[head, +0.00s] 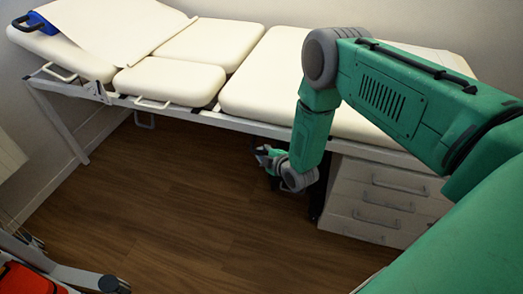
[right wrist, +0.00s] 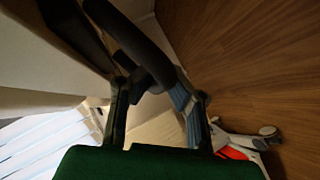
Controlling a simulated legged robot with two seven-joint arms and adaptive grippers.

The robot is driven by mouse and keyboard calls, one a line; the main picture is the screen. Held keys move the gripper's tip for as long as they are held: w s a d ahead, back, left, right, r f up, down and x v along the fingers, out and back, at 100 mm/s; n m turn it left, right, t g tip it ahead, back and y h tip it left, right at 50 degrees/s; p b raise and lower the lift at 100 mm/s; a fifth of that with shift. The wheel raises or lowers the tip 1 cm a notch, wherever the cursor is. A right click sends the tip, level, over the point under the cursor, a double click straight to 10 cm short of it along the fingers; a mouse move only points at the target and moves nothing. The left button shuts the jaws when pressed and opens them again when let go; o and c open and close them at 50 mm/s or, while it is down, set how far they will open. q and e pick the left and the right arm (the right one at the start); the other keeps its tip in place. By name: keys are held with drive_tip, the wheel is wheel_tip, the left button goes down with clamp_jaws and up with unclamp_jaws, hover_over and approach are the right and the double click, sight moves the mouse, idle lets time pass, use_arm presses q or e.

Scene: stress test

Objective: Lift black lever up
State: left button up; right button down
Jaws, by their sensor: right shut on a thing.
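The black lever (right wrist: 135,38) shows in the right wrist view as a dark bar running from the upper left down between my fingers. My right gripper (right wrist: 158,88) is shut on it, with one finger on each side; the exact contact is dark and partly hidden. In the head view my right gripper (head: 264,156) is low, below the front edge of the padded examination table (head: 205,117). The lever cannot be made out clearly there. My left gripper is not in view.
A white drawer unit (head: 384,203) stands under the table, right of my right gripper. A cart with a red item (head: 28,279) is at the lower left. The wooden floor (head: 185,205) between them is clear. The table's frame is above the gripper.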

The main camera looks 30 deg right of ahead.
drive_tip(key=shift+s+f+g, duration=0.15)
drive_tip(key=shift+s+g, duration=0.15)
drive_tip(key=c, duration=1.6)
unclamp_jaws()
drive_tip(key=shift+o, duration=0.2)
drive_tip(key=shift+w+r, duration=0.1)
drive_tip(key=shift+r, duration=0.1)
drive_tip(key=v, duration=1.2)
drive_tip(key=shift+f, duration=0.2)
drive_tip(key=shift+d, duration=0.1)
